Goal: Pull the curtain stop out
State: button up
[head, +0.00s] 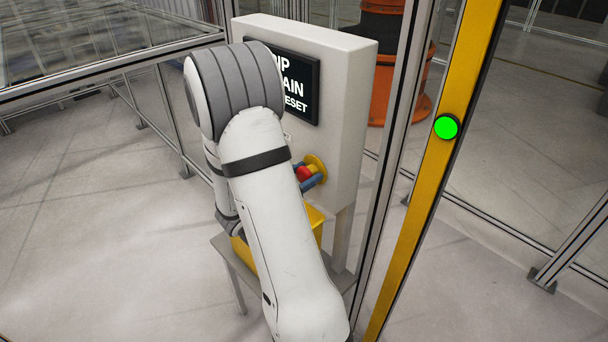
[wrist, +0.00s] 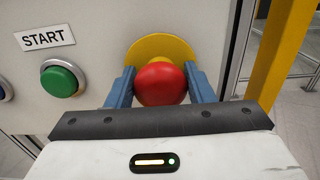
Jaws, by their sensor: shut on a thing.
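The curtain stop is a red mushroom button (wrist: 160,84) on a round yellow backing plate (wrist: 160,48). It is on the front of a pale control box. In the wrist view my gripper (wrist: 160,88) has its two blue fingers on either side of the red button, shut on it. In the head view the red button (head: 304,173) and the yellow plate (head: 317,163) show just right of my arm, with the blue fingers around the button. The rest of my gripper is hidden behind my arm there.
A green button (wrist: 60,80) under a START label (wrist: 46,37) sits left of the stop. A dark sign (head: 300,90) is on the control box (head: 345,120), partly covered by my arm. A yellow post (head: 435,170) with a lit green lamp (head: 446,127) stands at right.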

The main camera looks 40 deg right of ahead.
jog(key=shift+a, duration=0.7)
jog(key=o, duration=1.2)
jog(key=shift+a, duration=0.15)
jog(key=shift+o, duration=0.8)
jog(key=a+b, duration=0.2)
jog(key=a, duration=0.5)
jog(key=shift+s+a, duration=0.3)
jog(key=shift+s, duration=0.1)
